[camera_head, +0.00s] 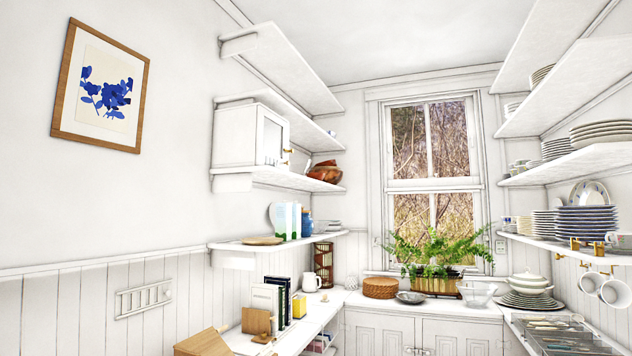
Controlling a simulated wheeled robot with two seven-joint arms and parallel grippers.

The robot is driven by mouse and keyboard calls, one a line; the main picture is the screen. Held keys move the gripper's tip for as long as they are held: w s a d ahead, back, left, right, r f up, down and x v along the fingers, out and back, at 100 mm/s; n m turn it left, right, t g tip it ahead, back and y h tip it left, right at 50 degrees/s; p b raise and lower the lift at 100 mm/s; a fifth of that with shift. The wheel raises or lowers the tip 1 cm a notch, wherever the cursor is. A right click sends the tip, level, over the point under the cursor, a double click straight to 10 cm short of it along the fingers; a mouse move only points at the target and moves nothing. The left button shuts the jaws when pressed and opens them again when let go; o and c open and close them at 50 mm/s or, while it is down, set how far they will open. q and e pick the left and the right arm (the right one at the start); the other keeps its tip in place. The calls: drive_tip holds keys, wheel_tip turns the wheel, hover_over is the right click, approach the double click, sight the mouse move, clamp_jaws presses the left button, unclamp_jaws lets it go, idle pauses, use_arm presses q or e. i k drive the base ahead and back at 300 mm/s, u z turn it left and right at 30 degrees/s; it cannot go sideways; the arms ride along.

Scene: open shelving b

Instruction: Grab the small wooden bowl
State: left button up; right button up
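No object is clearly a small wooden bowl from this distance. A small dark grey bowl (411,297) stands on the back counter. Neither of my grippers is in view.
A round woven basket (380,287) and a fern planter (434,284) stand on the back counter below the window. The right shelves hold stacked plates (589,222) and hanging cups (616,293). Books (284,301) and a wooden box (204,343) occupy the left counter.

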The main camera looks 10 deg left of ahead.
sight(320, 176)
drive_tip(key=z, duration=0.35)
drive_tip(key=i, duration=6.1)
drive_tip(key=u, duration=0.4)
